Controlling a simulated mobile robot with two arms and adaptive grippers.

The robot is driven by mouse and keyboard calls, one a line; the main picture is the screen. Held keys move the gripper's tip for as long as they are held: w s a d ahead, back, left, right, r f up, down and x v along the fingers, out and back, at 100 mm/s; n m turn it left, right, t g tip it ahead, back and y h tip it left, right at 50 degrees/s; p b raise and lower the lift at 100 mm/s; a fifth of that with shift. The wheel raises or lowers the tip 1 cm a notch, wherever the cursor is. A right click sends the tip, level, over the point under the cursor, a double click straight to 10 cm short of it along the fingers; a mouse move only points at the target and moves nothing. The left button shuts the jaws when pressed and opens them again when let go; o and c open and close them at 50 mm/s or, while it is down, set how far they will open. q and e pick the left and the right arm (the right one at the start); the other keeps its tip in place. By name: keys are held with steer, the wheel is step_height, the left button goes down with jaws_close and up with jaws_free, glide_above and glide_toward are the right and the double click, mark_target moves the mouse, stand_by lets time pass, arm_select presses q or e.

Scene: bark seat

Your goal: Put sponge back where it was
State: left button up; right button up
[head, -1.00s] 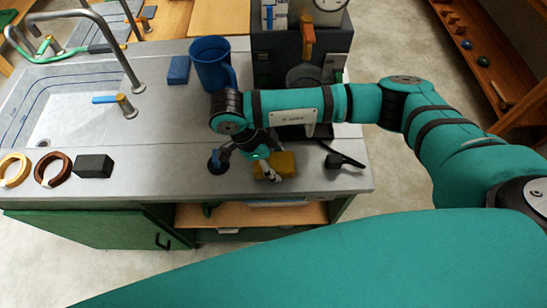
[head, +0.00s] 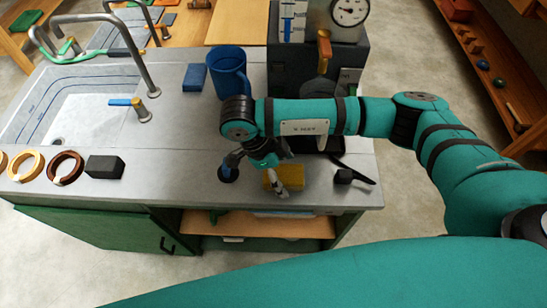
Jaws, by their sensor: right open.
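A yellow block (head: 290,177), which looks like the sponge, lies on the grey counter near its front edge. My right gripper (head: 256,176) comes down from above at the block's left side. It is open, and one light grey finger overlaps the left part of the block. I cannot tell whether that finger touches it. A blue block (head: 194,77) lies farther back beside a blue mug (head: 228,73). My left gripper is not in view.
A dark block (head: 104,167) and ring-shaped pieces (head: 66,168) line the front left, before the sink (head: 70,110). A black-handled tool (head: 352,175) lies right of the yellow block. A dark machine (head: 345,65) stands behind my right arm. The counter's middle left is clear.

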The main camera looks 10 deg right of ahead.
steer(key=b+v, duration=0.1)
steer(key=v, duration=1)
steer(key=shift+b, duration=0.3)
steer(key=shift+a, duration=0.1)
